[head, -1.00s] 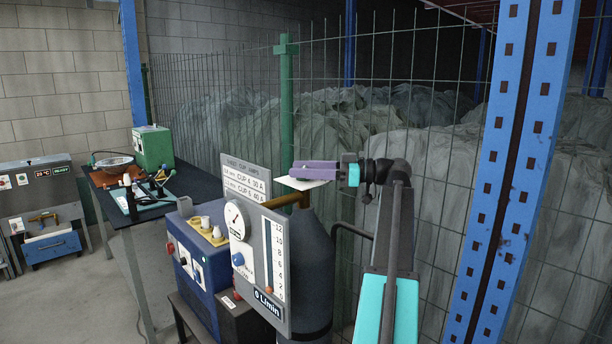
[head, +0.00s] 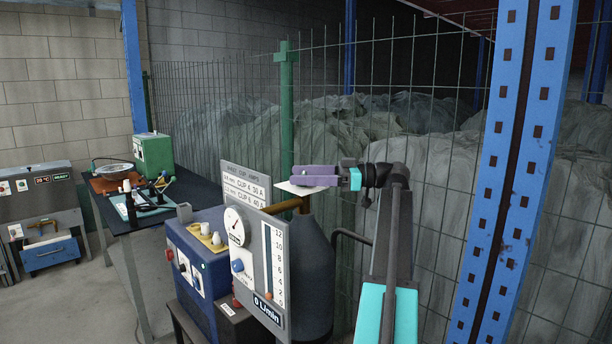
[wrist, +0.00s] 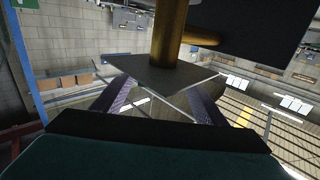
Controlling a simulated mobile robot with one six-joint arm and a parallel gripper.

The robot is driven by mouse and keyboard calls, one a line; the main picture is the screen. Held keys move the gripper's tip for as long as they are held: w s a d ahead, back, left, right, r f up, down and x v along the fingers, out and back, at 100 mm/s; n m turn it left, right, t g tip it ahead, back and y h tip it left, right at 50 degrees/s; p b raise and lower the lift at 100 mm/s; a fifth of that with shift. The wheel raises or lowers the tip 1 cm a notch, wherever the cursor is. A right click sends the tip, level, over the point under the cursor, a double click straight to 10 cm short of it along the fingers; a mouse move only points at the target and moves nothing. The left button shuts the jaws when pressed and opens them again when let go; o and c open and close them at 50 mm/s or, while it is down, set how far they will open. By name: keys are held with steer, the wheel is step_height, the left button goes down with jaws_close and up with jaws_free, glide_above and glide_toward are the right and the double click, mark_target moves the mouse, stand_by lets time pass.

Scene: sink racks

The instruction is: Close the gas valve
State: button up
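The gas fitting stands at the top of a dark gas cylinder (head: 316,265) behind the flow panel. A brass pipe (head: 285,205) and a flat square plate (head: 300,188) show there. In the wrist view the plate (wrist: 165,73) is dark, with a brass stem (wrist: 170,30) running up from it. A separate valve handle is not clear. My gripper (head: 300,174) lies level just above the plate in the head view. In the wrist view its two purple fingers (wrist: 163,98) are spread and reach the plate's near edges; whether they clamp it is unclear.
The flow panel (head: 255,250) carries a round gauge and a display reading 0 L/min. A blue welding unit (head: 190,260) stands left of it. A wire fence (head: 420,150) and blue upright (head: 505,180) stand behind and right. A workbench (head: 130,215) is left.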

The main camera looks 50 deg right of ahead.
steer(key=shift+s+d, duration=0.25)
steer(key=shift+d, duration=0.1)
steer(key=b+v, duration=0.1)
steer(key=v, duration=1.2)
steer(key=shift+a, duration=0.1)
